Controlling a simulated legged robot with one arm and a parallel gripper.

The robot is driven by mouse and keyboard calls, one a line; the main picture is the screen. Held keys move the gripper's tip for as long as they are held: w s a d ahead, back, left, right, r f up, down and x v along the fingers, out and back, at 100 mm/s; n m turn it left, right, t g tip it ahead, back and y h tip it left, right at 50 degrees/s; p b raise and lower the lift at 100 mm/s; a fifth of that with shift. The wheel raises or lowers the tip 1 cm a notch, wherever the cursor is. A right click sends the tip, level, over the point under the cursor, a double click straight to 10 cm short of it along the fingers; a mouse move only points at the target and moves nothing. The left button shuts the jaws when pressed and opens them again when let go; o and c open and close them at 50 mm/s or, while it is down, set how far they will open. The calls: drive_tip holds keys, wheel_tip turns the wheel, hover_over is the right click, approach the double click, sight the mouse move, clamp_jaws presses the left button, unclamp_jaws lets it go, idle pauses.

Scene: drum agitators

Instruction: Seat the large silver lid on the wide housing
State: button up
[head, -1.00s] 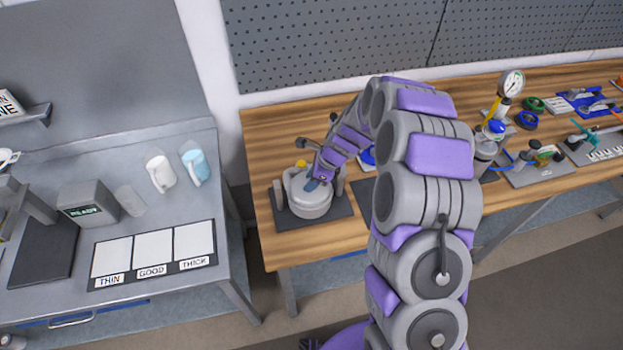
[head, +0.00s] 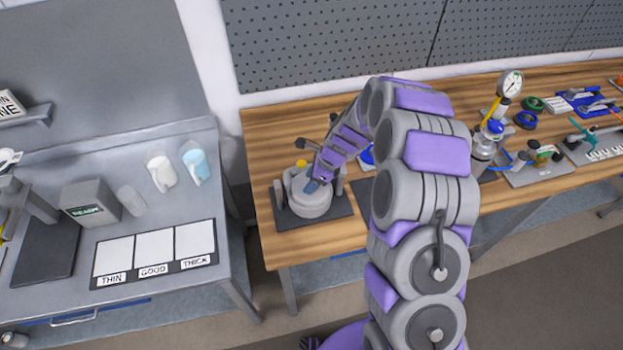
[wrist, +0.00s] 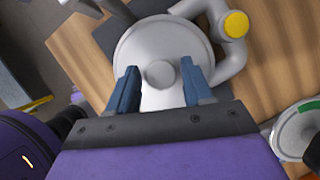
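The large silver lid (wrist: 152,45) is a round, pale disc with a small round knob (wrist: 160,74) at its centre. In the head view the lid (head: 300,186) is on top of the wide grey housing (head: 311,209) and looks about level. I cannot tell whether its rim is fully down. My gripper (wrist: 158,72) is over the lid, its two blue fingers on either side of the knob with gaps showing. In the head view my gripper (head: 314,186) reaches the lid from the upper right and hides part of it.
The housing stands on a dark mat (head: 288,221) near the left end of the wooden bench (head: 258,140). A yellow-capped pipe (wrist: 236,25) rises beside the lid. A metal canister (head: 484,147) and other parts stand to the right. A grey table (head: 60,295) stands left.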

drive_tip(key=shift+o, duration=1.1)
drive_tip(key=shift+r, duration=0.1)
drive_tip(key=w+p+v, duration=0.1)
drive_tip(key=v, duration=1.6)
drive_tip(key=shift+s, duration=0.35)
drive_tip(key=shift+s+r, duration=0.1)
drive_tip(key=shift+s, duration=0.05)
